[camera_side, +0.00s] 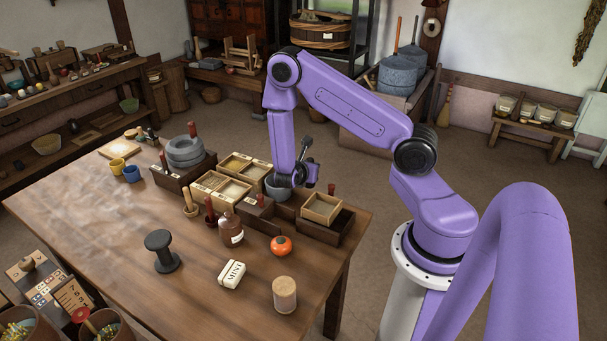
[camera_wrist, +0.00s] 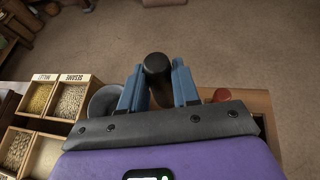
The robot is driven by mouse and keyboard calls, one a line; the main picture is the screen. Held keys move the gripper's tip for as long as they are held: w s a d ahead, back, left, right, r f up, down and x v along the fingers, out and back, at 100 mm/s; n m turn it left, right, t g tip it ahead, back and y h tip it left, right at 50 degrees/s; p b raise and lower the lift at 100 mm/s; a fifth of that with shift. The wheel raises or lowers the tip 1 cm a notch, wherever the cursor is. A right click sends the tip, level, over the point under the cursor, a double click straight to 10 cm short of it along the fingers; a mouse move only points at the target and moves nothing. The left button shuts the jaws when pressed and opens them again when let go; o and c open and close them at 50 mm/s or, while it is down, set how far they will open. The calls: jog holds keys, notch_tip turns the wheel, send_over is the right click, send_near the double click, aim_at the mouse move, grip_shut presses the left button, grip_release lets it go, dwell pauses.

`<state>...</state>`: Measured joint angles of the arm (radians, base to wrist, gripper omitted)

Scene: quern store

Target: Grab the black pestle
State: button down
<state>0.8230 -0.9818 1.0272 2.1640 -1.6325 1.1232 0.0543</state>
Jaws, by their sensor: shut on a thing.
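The black pestle (camera_wrist: 157,72) stands between my two blue fingertips in the wrist view, with its rounded dark end toward the camera. My gripper (camera_wrist: 158,84) is shut on it. In the side view my gripper (camera_side: 303,172) is low over the back right part of the table, and the dark upper end of the pestle (camera_side: 306,142) sticks up beside it. A grey bowl (camera_side: 279,190) is just below my gripper; it also shows in the wrist view (camera_wrist: 102,101), left of the fingers. The pestle's lower end is hidden.
Wooden grain boxes (camera_side: 221,187) stand left of my gripper, and a wooden tray (camera_side: 322,209) stands to its right.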

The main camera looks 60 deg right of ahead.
jog(key=s+a+r, duration=0.5)
jog(key=s+r, duration=0.1)
jog(key=s, duration=0.3)
jog(key=shift+s+a, duration=0.15)
